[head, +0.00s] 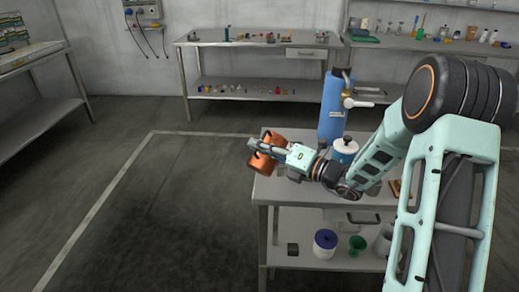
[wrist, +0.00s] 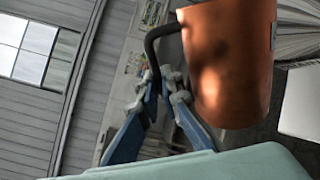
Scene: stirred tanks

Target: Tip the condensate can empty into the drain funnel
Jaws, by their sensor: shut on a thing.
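The copper-coloured condensate can (head: 290,136) is held up over the left end of the steel bench in the head view, and it looks tilted. The can fills the upper right of the wrist view (wrist: 228,65), with a dark handle (wrist: 150,45) on its left side. My gripper (head: 258,146) is shut on this handle; its blue fingers (wrist: 162,82) meet there in the wrist view. The can's contents are hidden. I cannot pick out the drain funnel for sure; a green, funnel-like vessel (head: 357,244) stands on the bench's lower shelf.
A blue-and-white tub (head: 325,244) is on the lower shelf. The floor left of the bench is clear.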

